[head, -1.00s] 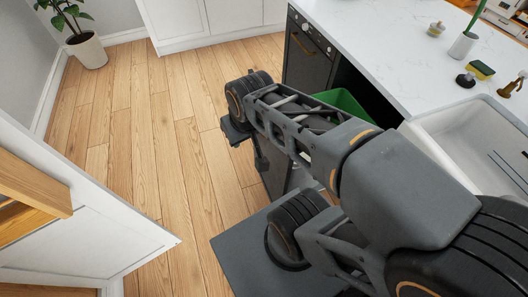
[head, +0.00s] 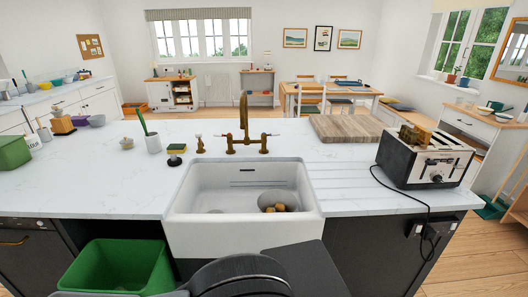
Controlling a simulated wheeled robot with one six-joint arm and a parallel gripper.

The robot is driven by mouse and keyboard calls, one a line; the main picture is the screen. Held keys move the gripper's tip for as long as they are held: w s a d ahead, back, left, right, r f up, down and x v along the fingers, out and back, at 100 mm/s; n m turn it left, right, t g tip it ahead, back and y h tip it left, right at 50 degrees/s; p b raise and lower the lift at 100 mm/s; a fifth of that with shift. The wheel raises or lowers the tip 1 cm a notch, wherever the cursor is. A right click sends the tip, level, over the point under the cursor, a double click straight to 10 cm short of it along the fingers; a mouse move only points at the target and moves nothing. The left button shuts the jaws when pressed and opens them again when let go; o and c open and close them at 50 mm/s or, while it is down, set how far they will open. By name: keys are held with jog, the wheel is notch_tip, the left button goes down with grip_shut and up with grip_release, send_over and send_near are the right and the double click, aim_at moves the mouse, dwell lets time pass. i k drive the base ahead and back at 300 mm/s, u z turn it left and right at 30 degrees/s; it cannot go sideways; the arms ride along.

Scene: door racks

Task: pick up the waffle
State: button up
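A golden-brown, waffle-like piece (head: 414,135) sticks up out of the top of the toaster (head: 424,160), at the right of the island counter. Its lower part is hidden in the toaster, and it is too small to tell for sure that it is a waffle. Small brown pieces (head: 275,208) also lie at a grey round dish (head: 284,199) in the sink; I cannot tell what they are. Only a dark part of my arm shows at the bottom edge. My gripper is not in view.
The white sink (head: 240,235) with a brass tap (head: 244,125) is in front of me. A wooden board (head: 345,128) lies behind the toaster. The toaster's cord hangs over the counter's front. A green bin (head: 115,266) stands below left. The counter between sink and toaster is clear.

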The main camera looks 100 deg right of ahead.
aim_at(410, 134)
jog(key=z, duration=6)
jog(key=i, duration=2.8)
jog(key=u, duration=0.65)
